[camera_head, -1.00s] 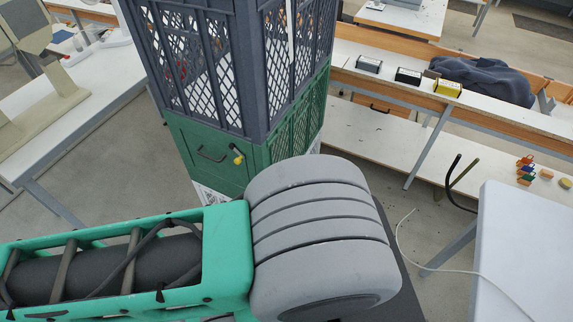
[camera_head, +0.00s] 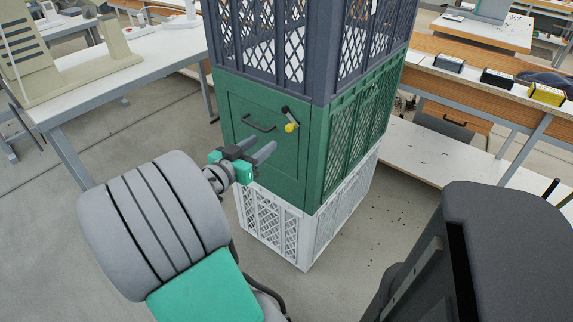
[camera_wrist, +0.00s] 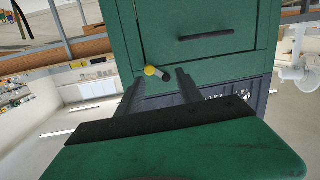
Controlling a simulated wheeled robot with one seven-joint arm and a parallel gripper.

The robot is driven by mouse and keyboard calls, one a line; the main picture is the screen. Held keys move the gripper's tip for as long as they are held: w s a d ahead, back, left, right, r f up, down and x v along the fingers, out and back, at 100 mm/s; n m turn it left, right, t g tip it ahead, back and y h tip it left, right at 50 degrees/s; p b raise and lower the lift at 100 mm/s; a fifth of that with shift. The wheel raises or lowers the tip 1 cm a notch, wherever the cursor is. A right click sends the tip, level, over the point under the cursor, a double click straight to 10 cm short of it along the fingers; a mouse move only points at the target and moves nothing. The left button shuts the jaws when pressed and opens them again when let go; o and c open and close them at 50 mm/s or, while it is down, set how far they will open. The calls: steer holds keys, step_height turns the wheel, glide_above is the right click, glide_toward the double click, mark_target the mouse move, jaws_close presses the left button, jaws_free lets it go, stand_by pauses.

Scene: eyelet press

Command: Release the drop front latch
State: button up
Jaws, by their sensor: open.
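The drop front (camera_head: 265,165) is a green panel on the middle crate of a stack, and it stands upright and closed. Its latch (camera_head: 290,127) is a short dark lever with a yellow knob, at the panel's upper right. A dark bar handle (camera_head: 258,123) sits left of the latch. My gripper (camera_head: 267,147) is open and empty in front of the panel, below and left of the latch in the head view. In the wrist view, which is turned over, the yellow knob (camera_wrist: 151,71) shows just beyond the open fingertips (camera_wrist: 161,77), apart from them as far as I can tell.
A dark grey crate (camera_head: 318,95) is above the green one and a white crate (camera_head: 335,210) below. A white workbench (camera_head: 130,60) stands at the left, and a wooden shelf bench (camera_head: 500,110) with small boxes at the right. Floor around the stack is clear.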

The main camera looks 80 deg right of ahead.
mark_target(288, 129)
steer(key=shift+g+h, duration=0.5)
steer(key=shift+h, duration=0.1)
steer(key=x, duration=0.3)
steer(key=s+x, duration=0.1)
steer(key=x, duration=0.2)
steer(key=s+x, duration=0.1)
steer(key=x, duration=0.2)
steer(key=shift+a+f, duration=0.1)
steer(key=shift+a, duration=0.1)
jaws_close()
